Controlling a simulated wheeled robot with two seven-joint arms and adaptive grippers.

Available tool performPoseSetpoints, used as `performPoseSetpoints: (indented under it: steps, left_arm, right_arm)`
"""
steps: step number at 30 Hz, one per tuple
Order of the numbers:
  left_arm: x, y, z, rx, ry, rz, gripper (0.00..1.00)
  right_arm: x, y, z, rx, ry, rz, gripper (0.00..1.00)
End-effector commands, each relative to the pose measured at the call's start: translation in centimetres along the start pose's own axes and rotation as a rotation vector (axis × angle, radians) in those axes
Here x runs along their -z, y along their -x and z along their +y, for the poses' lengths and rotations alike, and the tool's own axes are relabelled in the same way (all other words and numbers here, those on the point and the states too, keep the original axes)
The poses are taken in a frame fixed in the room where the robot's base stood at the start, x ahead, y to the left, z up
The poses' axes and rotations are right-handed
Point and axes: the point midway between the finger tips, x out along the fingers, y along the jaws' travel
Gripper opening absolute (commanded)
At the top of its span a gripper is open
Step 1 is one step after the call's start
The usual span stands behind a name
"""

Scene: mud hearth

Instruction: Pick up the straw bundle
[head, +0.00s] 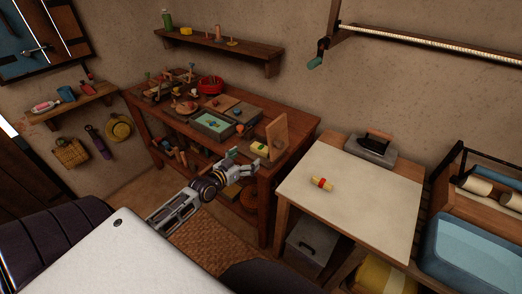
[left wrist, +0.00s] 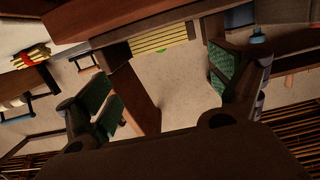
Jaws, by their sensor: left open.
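The straw bundle (head: 320,184) is a small pale-yellow bundle with a red band around its middle. It lies on the cream top of the table at right in the head view. It also shows at the upper left edge of the left wrist view (left wrist: 32,58). My left gripper (head: 246,160) is open and empty, at the front right edge of the wooden workbench, left of the bundle and apart from it. In the left wrist view, its two green-padded fingers (left wrist: 162,88) stand wide apart with nothing between them held. My right gripper is not in view.
The cream-topped table (head: 356,218) is mostly bare, with a dark iron on a grey block (head: 371,148) at its back. The workbench (head: 295,117) holds a tray (head: 213,125), an upright wooden board (head: 277,136) and a yellow item (head: 258,148) near my gripper. A blue basin (head: 470,250) stands at right.

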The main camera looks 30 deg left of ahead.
Motion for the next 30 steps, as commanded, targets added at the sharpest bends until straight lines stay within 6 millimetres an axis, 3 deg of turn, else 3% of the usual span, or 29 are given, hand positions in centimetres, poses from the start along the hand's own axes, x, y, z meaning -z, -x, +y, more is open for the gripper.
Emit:
performPoseSetpoints:
  steps: [21,30]
  left_arm:
    - [0.0,-5.0,0.0,0.001,0.001,0.001,0.93]
    - [0.0,-6.0,0.0,0.0,0.0,0.001,0.93]
  right_arm:
    - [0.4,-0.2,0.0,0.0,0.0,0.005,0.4]
    - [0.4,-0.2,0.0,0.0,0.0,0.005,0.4]
